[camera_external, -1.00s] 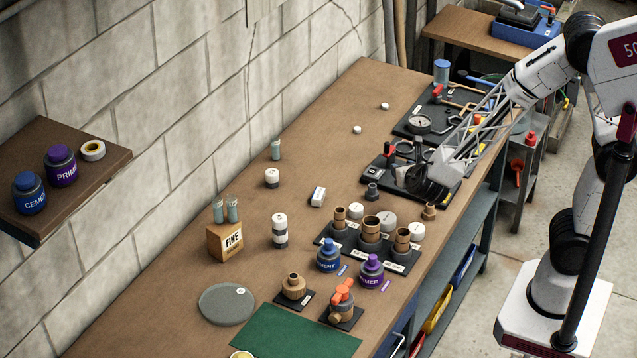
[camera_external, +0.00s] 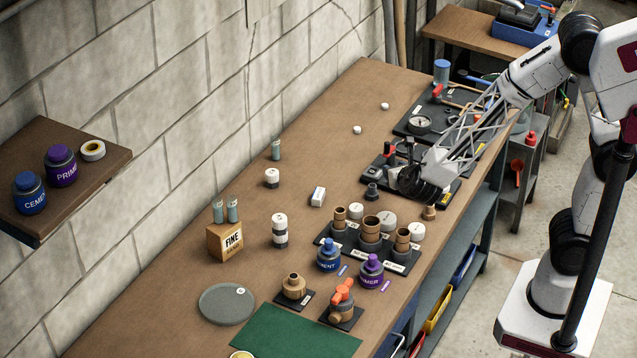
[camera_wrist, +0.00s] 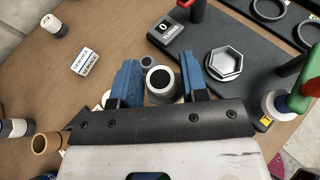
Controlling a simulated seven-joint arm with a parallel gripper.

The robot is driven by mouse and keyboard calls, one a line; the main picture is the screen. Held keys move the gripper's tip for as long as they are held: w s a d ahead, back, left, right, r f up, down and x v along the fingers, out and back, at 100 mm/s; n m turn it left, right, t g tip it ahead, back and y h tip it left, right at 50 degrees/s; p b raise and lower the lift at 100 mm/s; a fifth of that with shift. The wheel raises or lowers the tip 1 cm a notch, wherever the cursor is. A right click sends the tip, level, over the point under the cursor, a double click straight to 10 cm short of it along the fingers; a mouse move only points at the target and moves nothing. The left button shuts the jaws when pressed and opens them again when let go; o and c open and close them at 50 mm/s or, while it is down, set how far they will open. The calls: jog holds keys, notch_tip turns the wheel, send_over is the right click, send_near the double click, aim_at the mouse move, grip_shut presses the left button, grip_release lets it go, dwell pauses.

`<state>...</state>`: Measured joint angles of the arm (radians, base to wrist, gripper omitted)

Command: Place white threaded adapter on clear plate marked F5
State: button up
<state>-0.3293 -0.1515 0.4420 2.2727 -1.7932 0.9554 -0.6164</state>
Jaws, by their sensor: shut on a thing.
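Threads are too small to make out, and the piece cannot be told apart in the external view. A round, greyish see-through plate (camera_external: 226,306) lies flat at the bench's near left. It has a small white tag, too small to read as F5. Nothing stands on it.
A dark fitting (camera_external: 372,191) stands left of the gripper. A black rack with brown fittings (camera_external: 371,229), a blue jar (camera_external: 329,256) and a purple jar (camera_external: 371,271) stand between gripper and plate. A green mat (camera_external: 290,333) lies beside the plate.

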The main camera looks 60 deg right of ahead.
jog(key=w+a+r+n+t+y, duration=0.1)
jog(key=w+a+n+y, duration=0.1)
jog(key=w+a, duration=0.8)
jog(key=n+t+y, duration=0.2)
jog(key=n+y, duration=0.4)
jog(key=y, duration=0.1)
send_over(226, 303)
jog(key=shift+r, duration=0.3)
jog(key=shift+d+f, duration=0.1)
jog(key=shift+f, duration=3.05)
jog(key=shift+f, duration=1.85)
